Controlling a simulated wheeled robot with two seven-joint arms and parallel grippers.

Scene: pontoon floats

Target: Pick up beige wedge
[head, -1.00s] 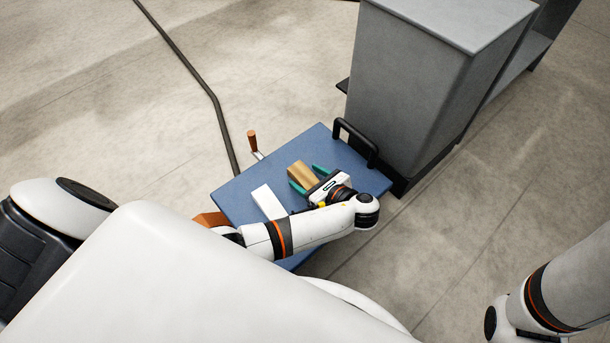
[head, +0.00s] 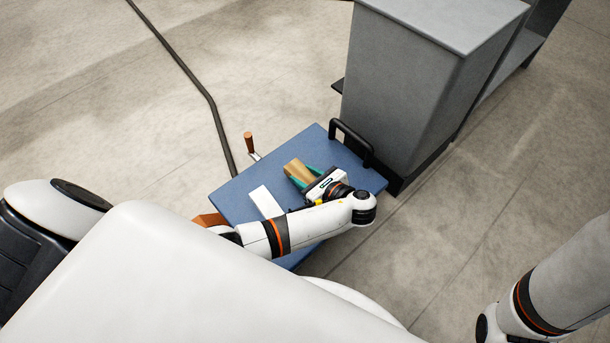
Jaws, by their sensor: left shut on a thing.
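The beige wedge (head: 297,170) is a tan, wood-coloured block on the blue tabletop (head: 237,194), near its middle. My left gripper (head: 303,178) has its green fingers closed on the two sides of the wedge. The near end of the wedge lies between the fingers and is partly hidden by them. I cannot tell whether the wedge is clear of the table. Of my right arm only a link shows at the lower right, and its gripper is out of view.
A white block (head: 265,201) lies on the table left of my left gripper. A black handle (head: 352,142) stands at the table's far right edge, beside a grey cabinet (head: 405,90). A crank with a brown grip (head: 248,142) sticks out at the far left edge. A dark cable crosses the floor.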

